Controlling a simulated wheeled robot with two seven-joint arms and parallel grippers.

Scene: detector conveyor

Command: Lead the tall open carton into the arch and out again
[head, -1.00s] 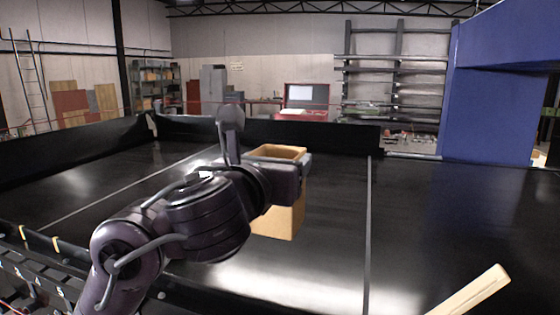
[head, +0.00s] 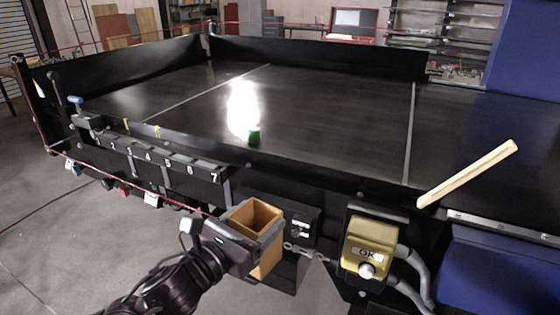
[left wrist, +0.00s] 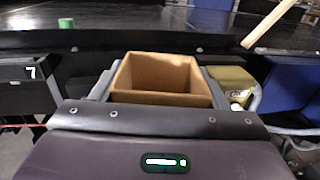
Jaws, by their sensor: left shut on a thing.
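The tall open carton (head: 256,216) is tan and upright, with its open top facing up. In the head view my left gripper (head: 262,238) is shut on it and holds it in front of the conveyor's near side, below the belt level. The carton (left wrist: 160,75) also shows in the left wrist view between the two fingers, and its inside looks empty. The blue arch (head: 530,55) stands at the right edge of the head view, only partly in frame. My right gripper is not in view.
The black conveyor belt (head: 320,115) is mostly bare, with a small green cylinder (head: 254,135) near its front edge. A wooden stick (head: 468,173) juts up at the right. A yellow OK box (head: 368,248) and a numbered rail (head: 150,157) are on the near side.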

